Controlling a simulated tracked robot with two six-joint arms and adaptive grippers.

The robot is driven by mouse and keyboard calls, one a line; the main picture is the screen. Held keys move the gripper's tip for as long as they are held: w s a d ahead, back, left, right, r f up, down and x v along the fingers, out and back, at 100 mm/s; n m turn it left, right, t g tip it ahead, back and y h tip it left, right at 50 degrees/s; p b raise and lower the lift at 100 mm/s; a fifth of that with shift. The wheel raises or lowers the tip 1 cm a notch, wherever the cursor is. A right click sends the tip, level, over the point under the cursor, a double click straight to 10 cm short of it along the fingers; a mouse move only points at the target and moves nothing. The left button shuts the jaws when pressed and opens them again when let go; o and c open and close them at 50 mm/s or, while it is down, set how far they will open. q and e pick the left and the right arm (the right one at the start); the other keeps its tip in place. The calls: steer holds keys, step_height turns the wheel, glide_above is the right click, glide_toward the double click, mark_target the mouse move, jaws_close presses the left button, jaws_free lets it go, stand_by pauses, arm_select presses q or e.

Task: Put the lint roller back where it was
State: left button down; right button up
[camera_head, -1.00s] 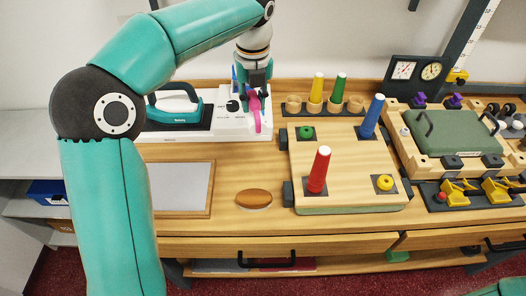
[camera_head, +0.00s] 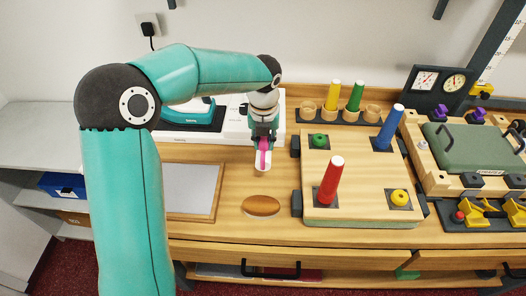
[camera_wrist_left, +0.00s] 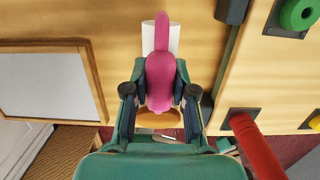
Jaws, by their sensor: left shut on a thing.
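The lint roller has a pink handle (camera_head: 263,146) and a white roll (camera_head: 262,167). My left gripper (camera_head: 262,141) is shut on the pink handle and holds the roller roll-down over the wooden counter, between the white station and the oval brush. The wrist view shows the pink handle (camera_wrist_left: 160,80) between the fingers, with the white roll (camera_wrist_left: 174,38) behind it. I cannot tell whether the roll touches the counter. My right gripper is not in view.
A brown oval brush (camera_head: 261,205) lies just in front. A framed pale board (camera_head: 190,188) is to the left. A peg board (camera_head: 360,178) with a tall red peg (camera_head: 331,180) is to the right. The white station (camera_head: 236,127) stands behind.

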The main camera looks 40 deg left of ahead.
arm_select(q)
steer(key=shift+s+f, duration=0.1)
steer(key=shift+f, duration=2.2)
steer(key=shift+f, duration=0.1)
steer(key=c, duration=0.9)
jaws_free()
steer(key=shift+c, duration=0.2)
steer(key=r, duration=0.4)
steer(key=s+r, duration=0.1)
steer(key=r, duration=0.3)
steer(key=d+r, duration=0.1)
steer(key=r, duration=0.3)
steer(key=shift+s+r, duration=0.1)
steer(key=shift+s, duration=0.05)
steer(key=shift+a, duration=0.1)
